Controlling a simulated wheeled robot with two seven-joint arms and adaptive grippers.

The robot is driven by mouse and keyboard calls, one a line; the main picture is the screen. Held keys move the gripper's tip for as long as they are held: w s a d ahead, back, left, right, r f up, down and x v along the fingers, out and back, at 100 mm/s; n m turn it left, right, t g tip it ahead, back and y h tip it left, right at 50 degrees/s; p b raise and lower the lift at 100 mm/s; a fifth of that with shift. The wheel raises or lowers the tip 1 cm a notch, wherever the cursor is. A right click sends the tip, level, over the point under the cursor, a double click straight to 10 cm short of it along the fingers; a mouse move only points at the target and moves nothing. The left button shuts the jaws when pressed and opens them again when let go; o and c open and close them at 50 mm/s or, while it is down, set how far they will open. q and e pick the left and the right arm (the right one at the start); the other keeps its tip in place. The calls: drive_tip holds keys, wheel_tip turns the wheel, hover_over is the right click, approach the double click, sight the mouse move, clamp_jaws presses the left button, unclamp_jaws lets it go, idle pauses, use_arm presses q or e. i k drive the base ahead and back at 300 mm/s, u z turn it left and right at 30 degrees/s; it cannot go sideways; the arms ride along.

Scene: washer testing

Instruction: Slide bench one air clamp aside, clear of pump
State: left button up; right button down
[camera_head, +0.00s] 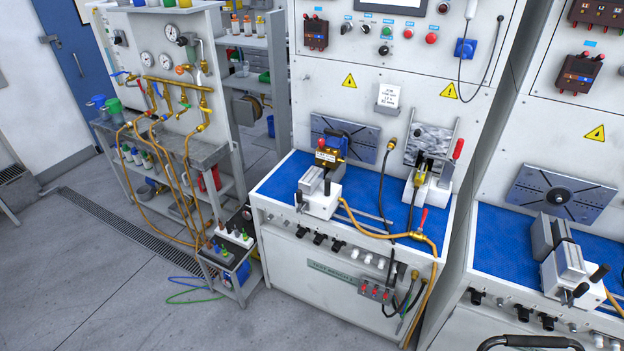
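Bench one appears to be the middle bench, with a blue top (375,190). A white and grey clamp block (318,196) stands at the left of this top, and an orange hose runs from beside it to a brass fitting at the front right. A blue and brass unit with a dark label, probably the pump (329,157), sits right behind and above the block, before a slotted plate. The two overlap in this view, so I cannot tell whether they touch. Neither gripper is in view.
A second bench (505,240) at the right holds a grey vise (562,262). A small cart (232,260) with bottles stands left of bench one. A gauge panel with orange hoses (170,80) is at the left. Blue top between the two clamps is partly free, crossed by rods and hoses.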

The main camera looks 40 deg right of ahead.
sight(322, 198)
drive_tip(key=i, duration=0.75)
drive_tip(key=z, duration=2.3)
